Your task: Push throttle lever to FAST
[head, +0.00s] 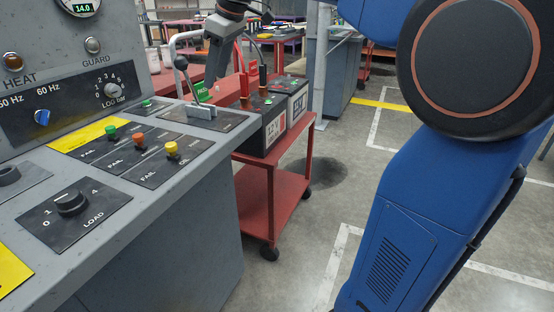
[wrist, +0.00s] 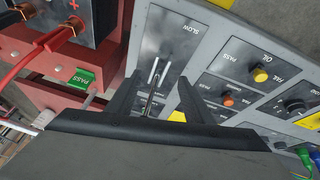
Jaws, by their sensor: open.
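The throttle lever (head: 181,63) has a dark round knob on a thin shaft and rises from a slotted plate near the far end of the grey console. It leans left in the head view. In the wrist view the metal slot piece of the lever (wrist: 154,75) shows between the fingers, and the word SLOW is on the plate above it. The FAST end is hidden. My gripper (wrist: 160,80) is open, one finger on each side of the lever in this view; contact cannot be told. In the head view my gripper (head: 214,65) is just right of the knob.
The console (head: 215,150) carries green, orange and yellow buttons and a LOAD knob (head: 70,203). A red cart (head: 272,190) with batteries (head: 275,125) and red cables stands close behind the lever. A green PASS tag (wrist: 81,78) hangs there. Open floor lies right of the cart.

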